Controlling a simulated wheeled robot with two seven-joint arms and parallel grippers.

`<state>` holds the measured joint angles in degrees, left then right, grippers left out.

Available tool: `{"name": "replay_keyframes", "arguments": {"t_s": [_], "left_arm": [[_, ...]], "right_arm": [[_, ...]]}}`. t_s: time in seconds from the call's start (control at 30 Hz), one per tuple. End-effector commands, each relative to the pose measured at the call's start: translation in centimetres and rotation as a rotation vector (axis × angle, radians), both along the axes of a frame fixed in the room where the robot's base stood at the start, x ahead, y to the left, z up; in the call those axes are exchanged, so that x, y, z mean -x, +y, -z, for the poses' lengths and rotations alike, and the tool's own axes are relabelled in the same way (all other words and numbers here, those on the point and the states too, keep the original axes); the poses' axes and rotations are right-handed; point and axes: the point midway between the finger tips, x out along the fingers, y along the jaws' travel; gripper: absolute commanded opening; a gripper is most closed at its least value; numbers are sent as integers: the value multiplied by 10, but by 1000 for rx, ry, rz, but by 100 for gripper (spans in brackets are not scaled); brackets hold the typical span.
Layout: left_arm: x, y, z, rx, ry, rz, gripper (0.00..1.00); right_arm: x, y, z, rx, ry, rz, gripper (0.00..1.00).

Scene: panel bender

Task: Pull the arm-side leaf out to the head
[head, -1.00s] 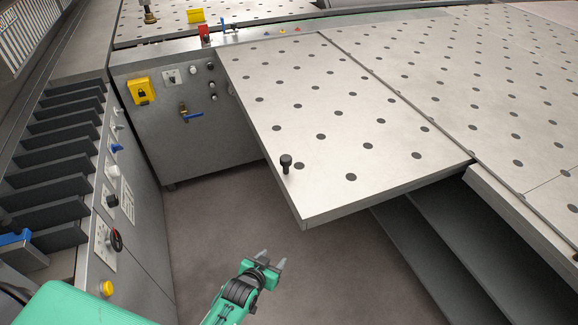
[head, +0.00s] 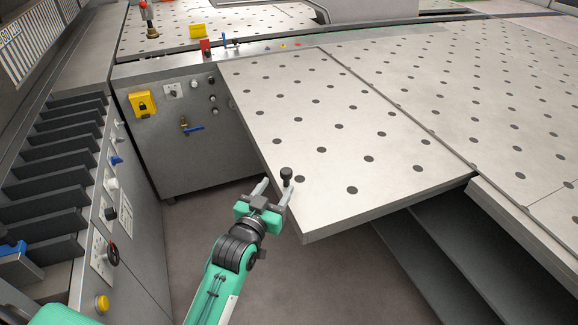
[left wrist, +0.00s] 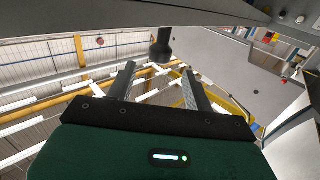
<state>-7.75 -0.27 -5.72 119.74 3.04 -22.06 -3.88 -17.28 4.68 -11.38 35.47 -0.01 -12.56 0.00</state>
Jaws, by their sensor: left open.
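The arm-side leaf (head: 340,135) is a pale metal plate with dark round holes, sticking out from the larger perforated table. A black knob (head: 286,176) stands up near its front left corner. My left gripper (head: 272,188) is open at the leaf's left edge, its fingers pointing at the knob, the right finger close to it. In the left wrist view a dark knob-like post (left wrist: 161,48) shows just beyond and between the two open fingers (left wrist: 158,80); I cannot tell whether either finger touches it. My right gripper is not in view.
A grey cabinet (head: 190,155) with a yellow lock plate (head: 142,103) and a blue-handled valve (head: 190,128) stands behind. A slotted rack (head: 55,180) and control panel (head: 112,215) line the left. Bare floor (head: 215,205) lies between. Dark shelves (head: 440,255) sit under the table.

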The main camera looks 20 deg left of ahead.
Motion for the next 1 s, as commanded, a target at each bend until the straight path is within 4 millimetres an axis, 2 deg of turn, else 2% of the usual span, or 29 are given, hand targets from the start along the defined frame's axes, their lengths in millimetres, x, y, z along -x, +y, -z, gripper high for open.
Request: {"name": "replay_keyframes", "arguments": {"t_s": [0.1,0.3,0.5,0.67,0.93,1.0], "left_arm": [[-24,-3,-3,1,-1,0,52],[-58,-7,-2,1,0,0,52],[-81,-10,-1,0,1,0,52],[-89,-11,0,0,0,0,52],[-90,-11,0,1,0,0,52],[-89,-11,0,1,1,0,38]], "right_arm": [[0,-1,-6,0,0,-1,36],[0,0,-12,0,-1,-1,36],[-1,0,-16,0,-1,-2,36],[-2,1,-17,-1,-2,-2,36],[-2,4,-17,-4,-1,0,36],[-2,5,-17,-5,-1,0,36]]}}
